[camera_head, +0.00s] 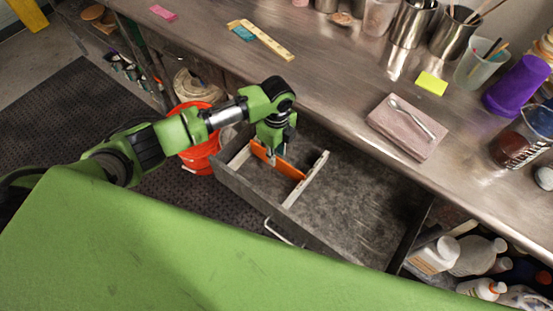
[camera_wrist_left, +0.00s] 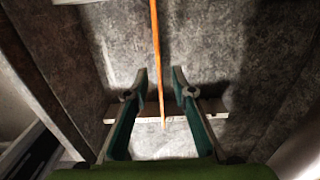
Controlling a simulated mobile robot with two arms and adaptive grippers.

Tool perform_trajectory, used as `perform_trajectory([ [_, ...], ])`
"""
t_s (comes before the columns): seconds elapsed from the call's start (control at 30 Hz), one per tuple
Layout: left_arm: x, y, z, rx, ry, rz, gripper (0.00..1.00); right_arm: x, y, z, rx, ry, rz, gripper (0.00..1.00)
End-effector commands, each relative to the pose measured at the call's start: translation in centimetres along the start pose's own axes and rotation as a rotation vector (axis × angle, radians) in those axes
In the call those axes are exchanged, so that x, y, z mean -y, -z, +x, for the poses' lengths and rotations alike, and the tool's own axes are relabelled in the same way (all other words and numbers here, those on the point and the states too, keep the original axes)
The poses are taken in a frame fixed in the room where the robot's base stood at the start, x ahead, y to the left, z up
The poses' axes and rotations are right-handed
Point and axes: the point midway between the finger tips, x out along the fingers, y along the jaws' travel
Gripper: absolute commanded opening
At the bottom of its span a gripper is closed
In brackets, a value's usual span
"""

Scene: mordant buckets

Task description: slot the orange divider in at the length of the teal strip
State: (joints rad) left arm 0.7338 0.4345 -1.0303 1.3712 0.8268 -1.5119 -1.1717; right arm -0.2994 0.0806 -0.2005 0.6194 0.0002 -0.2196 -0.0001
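The orange divider (camera_head: 290,170) is in the open grey drawer (camera_head: 350,205), spanning between two pale rails, the right one (camera_head: 306,180) and the left one (camera_head: 239,157). Whether it is fully seated cannot be told. My left gripper (camera_head: 271,152) is over the divider, fingers pointing down. In the left wrist view the fingers (camera_wrist_left: 159,84) are apart, one on each side of the thin orange divider (camera_wrist_left: 156,40), with gaps showing. The teal strip (camera_head: 242,33) lies on the metal counter beside a yellow ruler (camera_head: 268,42). My right gripper is not in view.
A red-orange bucket (camera_head: 198,156) stands left of the drawer. The drawer's right part is empty. The counter (camera_head: 330,75) holds a pink strip (camera_head: 162,12), a yellow note (camera_head: 431,83), a pinkish block with a spoon (camera_head: 407,127) and a purple cup (camera_head: 517,86). Bottles stand lower right.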

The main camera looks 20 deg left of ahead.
Motion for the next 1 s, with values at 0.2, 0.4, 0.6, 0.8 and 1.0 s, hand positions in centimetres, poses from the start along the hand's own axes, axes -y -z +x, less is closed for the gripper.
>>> perform_trajectory([
  [0.2,0.0,0.0,-4.6,0.001,0.003,0.002,0.24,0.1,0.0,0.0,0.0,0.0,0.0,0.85],
  [0.4,0.0,-0.1,-6.8,0.001,0.0,-0.001,0.24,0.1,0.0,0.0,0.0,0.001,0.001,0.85],
  [0.6,-0.1,0.0,-7.2,0.0,-0.001,-0.001,0.24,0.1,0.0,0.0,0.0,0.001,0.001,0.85],
  [0.8,-0.1,0.0,-7.2,0.0,-0.001,-0.001,0.24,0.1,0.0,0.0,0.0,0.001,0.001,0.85],
  [1.0,-0.1,0.0,-7.2,0.0,-0.001,-0.001,0.24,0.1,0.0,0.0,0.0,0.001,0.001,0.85],
])
